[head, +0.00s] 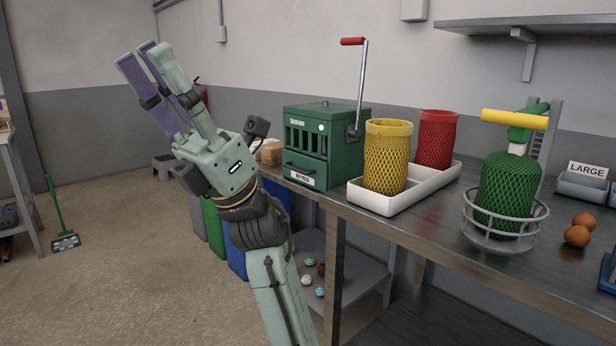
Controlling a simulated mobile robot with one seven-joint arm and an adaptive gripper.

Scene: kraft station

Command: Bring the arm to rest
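My arm rises from the bottom of the head view and bends up to the left. My gripper (139,54) is at its end, raised in the air left of the workbench, with its fingers pointing up and to the left. The two fingers with purple pads stand apart with a gap between them, and nothing shows between them. My gripper touches nothing that I can see.
The steel workbench (450,245) holds a green press (325,150) with a tall crank, a white tray (382,205) with yellow (388,155) and red (437,138) mesh cylinders, and a green mesh cylinder (508,190) in a wire holder. Open floor (120,265) lies at left.

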